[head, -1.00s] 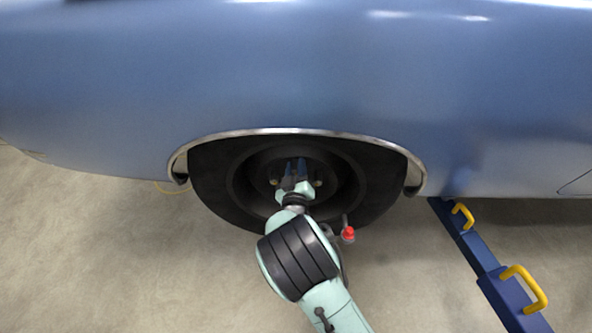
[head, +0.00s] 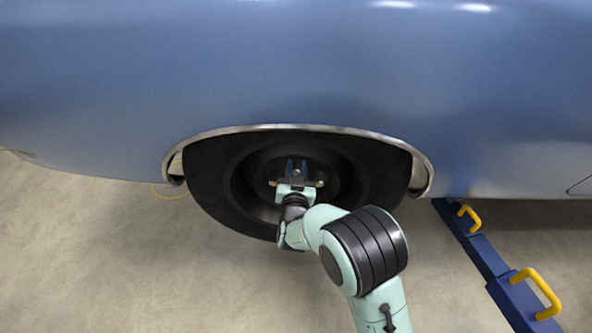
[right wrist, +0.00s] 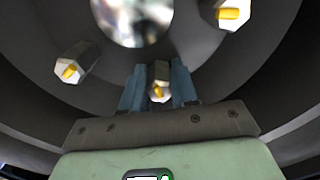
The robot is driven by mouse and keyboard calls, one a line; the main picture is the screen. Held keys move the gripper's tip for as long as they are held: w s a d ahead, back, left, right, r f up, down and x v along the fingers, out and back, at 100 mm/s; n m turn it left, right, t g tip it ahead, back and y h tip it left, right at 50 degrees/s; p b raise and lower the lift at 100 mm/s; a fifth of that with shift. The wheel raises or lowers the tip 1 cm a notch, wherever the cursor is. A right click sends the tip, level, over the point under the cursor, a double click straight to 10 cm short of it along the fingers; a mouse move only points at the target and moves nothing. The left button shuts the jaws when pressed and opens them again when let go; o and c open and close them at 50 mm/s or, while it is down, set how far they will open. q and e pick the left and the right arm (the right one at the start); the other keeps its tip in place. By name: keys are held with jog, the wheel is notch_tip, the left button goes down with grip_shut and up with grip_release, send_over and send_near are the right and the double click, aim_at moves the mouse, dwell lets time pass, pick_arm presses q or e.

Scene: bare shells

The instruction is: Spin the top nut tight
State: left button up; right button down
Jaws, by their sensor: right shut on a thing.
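The wheel (head: 212,180) of the blue car sits in the wheel arch, its hub facing me. My right gripper (head: 297,166) reaches the hub from below. In the right wrist view its two blue fingers (right wrist: 159,88) are shut around a metal nut (right wrist: 160,91) with a yellow stud end in its middle. This nut is at the top of the hub in the head view. Two other nuts show in the wrist view, one at the left (right wrist: 75,66) and one at the upper right (right wrist: 232,13). My left gripper is not in view.
The blue car body (head: 300,70) overhangs the wheel, with a bright arch trim (head: 300,128) close above the gripper. A blue bar with yellow handles (head: 490,258) lies on the floor at the right.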

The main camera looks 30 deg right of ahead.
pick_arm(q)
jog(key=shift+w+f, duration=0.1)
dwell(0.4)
pick_arm(e)
jog(key=c, duration=0.9)
grip_release()
jog(key=shift+o, duration=0.2)
jog(key=shift+a, duration=0.1)
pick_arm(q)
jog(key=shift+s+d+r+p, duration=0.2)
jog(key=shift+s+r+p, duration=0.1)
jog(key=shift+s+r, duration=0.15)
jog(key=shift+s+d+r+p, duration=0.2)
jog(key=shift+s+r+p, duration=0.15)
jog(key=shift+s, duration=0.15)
pick_arm(e)
jog(key=v, duration=1.3)
jog(key=shift+s, duration=0.2)
